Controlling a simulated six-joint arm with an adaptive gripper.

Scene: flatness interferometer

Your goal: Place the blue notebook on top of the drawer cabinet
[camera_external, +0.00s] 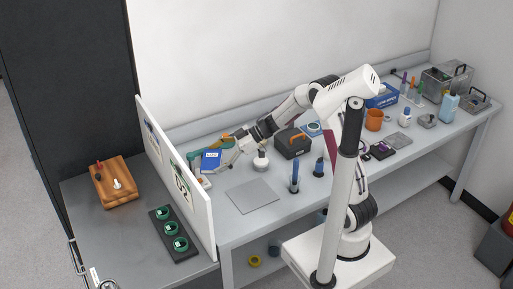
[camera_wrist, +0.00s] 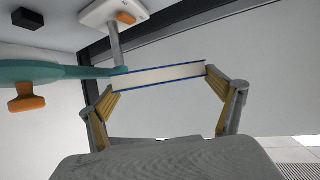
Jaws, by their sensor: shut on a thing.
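The blue notebook (camera_external: 210,160) is at the left end of the workbench, close to the white partition panel. My gripper (camera_external: 228,152) reaches left to it and is shut on it. In the wrist view, the notebook (camera_wrist: 160,76) shows edge-on, white pages between thin blue covers, with my gripper's two fingers (camera_wrist: 158,84) at its opposite ends. I cannot tell whether it touches the surface below. No drawers can be made out; a dark box (camera_external: 293,145) on the bench to the right of my gripper may be the drawer cabinet.
A teal and orange tool (camera_wrist: 45,72) is close beside the notebook in the wrist view. The partition (camera_external: 178,180) stands left of it. A white round-based item (camera_external: 261,160) and blue bottles (camera_external: 294,178) stand nearby. A flat grey plate (camera_external: 252,195) lies in front.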

